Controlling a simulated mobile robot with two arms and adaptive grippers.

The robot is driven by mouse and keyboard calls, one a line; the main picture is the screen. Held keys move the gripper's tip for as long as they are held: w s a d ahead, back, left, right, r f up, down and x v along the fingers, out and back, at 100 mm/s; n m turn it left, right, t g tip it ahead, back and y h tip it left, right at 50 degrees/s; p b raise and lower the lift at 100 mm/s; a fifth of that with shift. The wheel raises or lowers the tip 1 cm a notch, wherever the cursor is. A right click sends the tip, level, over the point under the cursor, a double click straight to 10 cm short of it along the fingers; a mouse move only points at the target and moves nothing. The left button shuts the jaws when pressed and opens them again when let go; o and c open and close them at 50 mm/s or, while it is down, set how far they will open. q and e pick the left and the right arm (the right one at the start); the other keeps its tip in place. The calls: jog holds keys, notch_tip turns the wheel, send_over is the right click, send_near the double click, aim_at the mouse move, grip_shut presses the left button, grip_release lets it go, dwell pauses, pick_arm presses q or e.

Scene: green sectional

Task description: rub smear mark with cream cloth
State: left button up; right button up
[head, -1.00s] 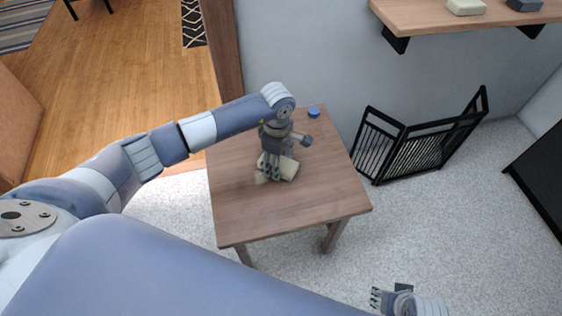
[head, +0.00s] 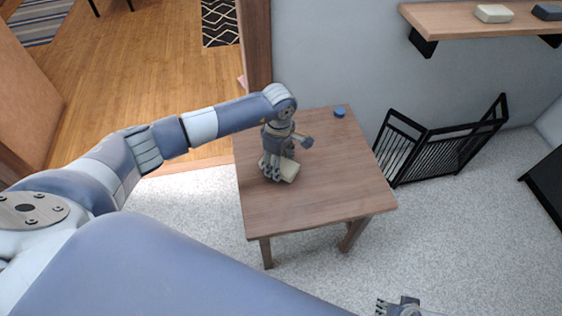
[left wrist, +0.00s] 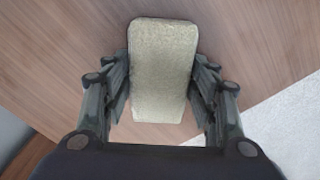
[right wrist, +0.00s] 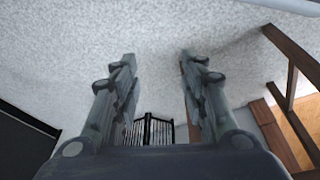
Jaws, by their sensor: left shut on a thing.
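The cream cloth (head: 289,171) looks like a thick rounded pad and lies low at the wooden table top (head: 320,195). It also shows in the left wrist view (left wrist: 165,70), between the fingers. My left gripper (head: 272,172) points down and is shut on the cloth. I cannot tell if the cloth presses on the wood. No smear mark shows on the visible wood; the gripper and cloth cover part of the table's left side. My right gripper (right wrist: 158,75) is open and empty, away from the table, low in the head view (head: 385,306).
A small blue round thing (head: 340,113) sits at the table's back edge. A black folding gate (head: 440,145) stands right of the table. A wall shelf (head: 460,32) holds a cream block (head: 493,13) and a grey block (head: 547,12). The table's front and right are clear.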

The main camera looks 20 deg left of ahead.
pick_arm(q)
notch_tip(320, 180, up, 2)
jog(key=shift+w+d, duration=0.1)
jog(key=shift+w, duration=0.05)
jog(key=shift+d, duration=0.1)
jog(key=shift+r+p, duration=0.95)
jog(key=shift+r, duration=0.4)
jog(key=shift+r+p, duration=0.7)
jog(key=shift+r, duration=0.95)
pick_arm(e)
jog(key=s+f, duration=0.3)
jog(key=f, duration=0.3)
jog(key=s+d+f+g, duration=0.1)
jog(key=s+f, duration=0.3)
jog(key=f, duration=0.2)
jog(key=shift+d+f, duration=0.3)
jog(key=shift+f, duration=0.05)
